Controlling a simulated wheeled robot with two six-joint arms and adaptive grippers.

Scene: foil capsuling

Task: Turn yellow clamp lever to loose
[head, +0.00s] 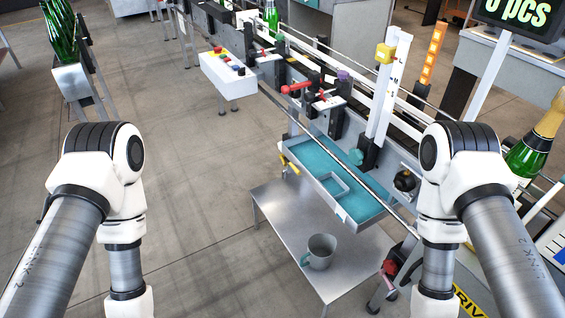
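A small yellow lever (289,163) shows at the left end of the teal-lined tray, low on the side of the machine. It is too small to tell whether it is tight or loose. A yellow block (385,53) sits near the top of a white upright scale post (388,85). I cannot tell which of the two yellow parts is the clamp lever. Both of my arms run down out of the bottom of the head view, so neither gripper shows.
The teal-lined tray (373,211) hangs on the machine's near side above a metal table (276,212) with a grey mug (320,251). A red lever (297,87) and a white button box (229,75) are farther back. Open floor lies left of the table.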

